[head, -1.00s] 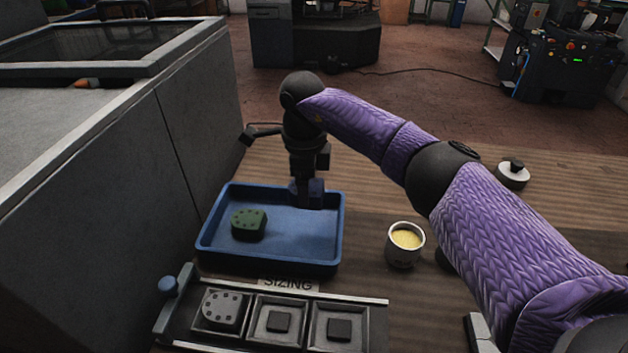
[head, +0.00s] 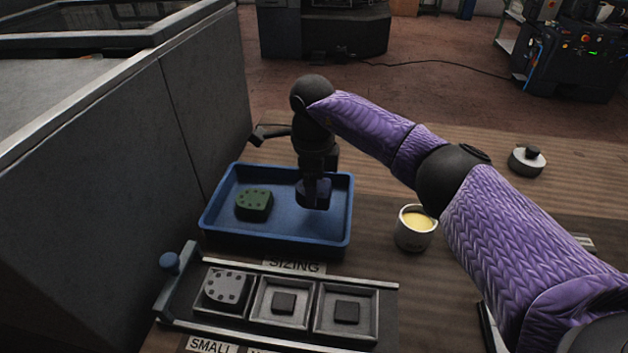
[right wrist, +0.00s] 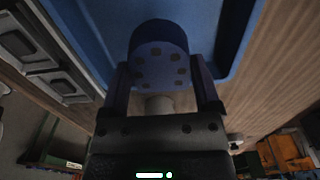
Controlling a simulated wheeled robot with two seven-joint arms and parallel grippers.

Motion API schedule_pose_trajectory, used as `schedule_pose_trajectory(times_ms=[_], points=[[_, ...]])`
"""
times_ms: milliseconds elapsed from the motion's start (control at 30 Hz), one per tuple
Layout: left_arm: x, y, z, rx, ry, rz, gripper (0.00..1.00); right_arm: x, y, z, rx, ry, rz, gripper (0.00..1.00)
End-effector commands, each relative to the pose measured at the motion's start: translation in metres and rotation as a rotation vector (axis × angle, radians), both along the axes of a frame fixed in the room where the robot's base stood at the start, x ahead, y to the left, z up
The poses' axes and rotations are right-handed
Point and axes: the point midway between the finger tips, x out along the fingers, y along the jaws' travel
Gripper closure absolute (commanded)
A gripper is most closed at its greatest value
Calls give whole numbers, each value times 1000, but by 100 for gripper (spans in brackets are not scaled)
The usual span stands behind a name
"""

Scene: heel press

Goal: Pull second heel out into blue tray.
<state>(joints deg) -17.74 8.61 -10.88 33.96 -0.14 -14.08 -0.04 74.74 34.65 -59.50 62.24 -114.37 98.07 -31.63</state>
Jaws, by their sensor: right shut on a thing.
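My right gripper (head: 314,198) is shut on a dark blue heel (head: 310,188), pointing down over the right part of the blue tray (head: 275,248). In the right wrist view the heel (right wrist: 160,58) sits between the two fingers, its face with several holes showing. I cannot tell whether it touches the tray floor. A green heel (head: 254,204) lies in the tray's left half. A grey heel (head: 228,288) sits in the leftmost compartment of the sizing fixture (head: 388,315). My left gripper is not in view.
The fixture's other two compartments hold small dark blocks (head: 285,303) (head: 347,312). A cup with yellow contents (head: 416,225) stands right of the tray. A round lidded item (head: 526,160) is at the far right. A grey cabinet wall (head: 120,160) rises left of the tray.

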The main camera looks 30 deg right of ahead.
Motion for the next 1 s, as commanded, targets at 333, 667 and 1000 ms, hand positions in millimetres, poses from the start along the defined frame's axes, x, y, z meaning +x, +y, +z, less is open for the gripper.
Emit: schedule_pose_trajectory(times_ms=[333,667,1000], points=[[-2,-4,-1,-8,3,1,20,0,0,-1,0,0,0,79],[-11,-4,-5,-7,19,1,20,0,0,-11,0,0,0,79],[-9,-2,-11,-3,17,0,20,0,0,-22,-1,1,0,79]])
